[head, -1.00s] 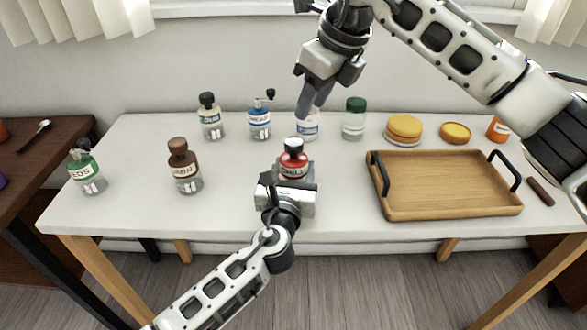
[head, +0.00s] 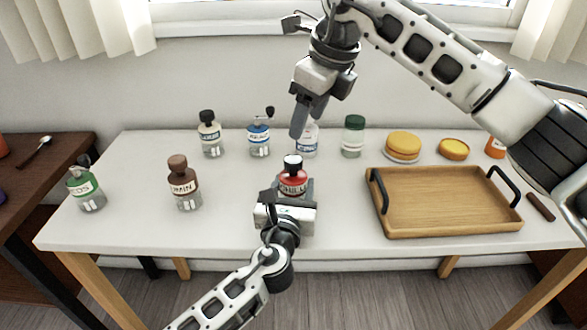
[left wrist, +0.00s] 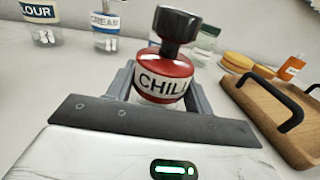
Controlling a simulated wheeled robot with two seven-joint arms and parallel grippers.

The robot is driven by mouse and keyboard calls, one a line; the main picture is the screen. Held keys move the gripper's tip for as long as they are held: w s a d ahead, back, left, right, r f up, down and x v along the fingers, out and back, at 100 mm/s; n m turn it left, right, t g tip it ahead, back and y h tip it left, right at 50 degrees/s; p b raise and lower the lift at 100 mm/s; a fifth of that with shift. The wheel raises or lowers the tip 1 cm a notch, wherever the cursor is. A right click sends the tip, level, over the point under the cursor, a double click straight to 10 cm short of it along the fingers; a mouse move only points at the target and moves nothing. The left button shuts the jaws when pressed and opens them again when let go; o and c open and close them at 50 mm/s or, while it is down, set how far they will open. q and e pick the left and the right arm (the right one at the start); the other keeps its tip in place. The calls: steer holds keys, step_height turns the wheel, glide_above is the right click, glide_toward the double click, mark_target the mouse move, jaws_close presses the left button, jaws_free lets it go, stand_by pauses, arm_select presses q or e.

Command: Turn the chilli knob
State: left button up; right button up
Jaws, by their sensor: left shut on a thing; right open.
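The chilli jar (head: 293,184) stands upright on the white table, with a red body, a white label reading CHILLI and a black knob (head: 292,161) on top. My left gripper (head: 291,192) is shut around the jar's lower part from the front. In the left wrist view, the red jar (left wrist: 164,76) sits between the grey fingers, with its black knob (left wrist: 177,27) standing clear above. My right gripper (head: 306,118) is open and empty, pointing down above and behind the chilli jar, in front of a white-labelled jar that it partly hides.
A wooden tray (head: 445,228) with black handles is to the right. Yellow round items (head: 402,145) lie behind it.

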mark_target(294, 159)
step_height(294, 159, up, 3)
steer(key=w+a+n+g+h, duration=0.2)
steer(key=a+n+h, duration=0.1)
steer(key=n, duration=0.5)
steer(key=f, duration=1.2)
steer(key=shift+s+d, duration=0.2)
steer(key=c, duration=1)
steer(key=shift+m, duration=0.4)
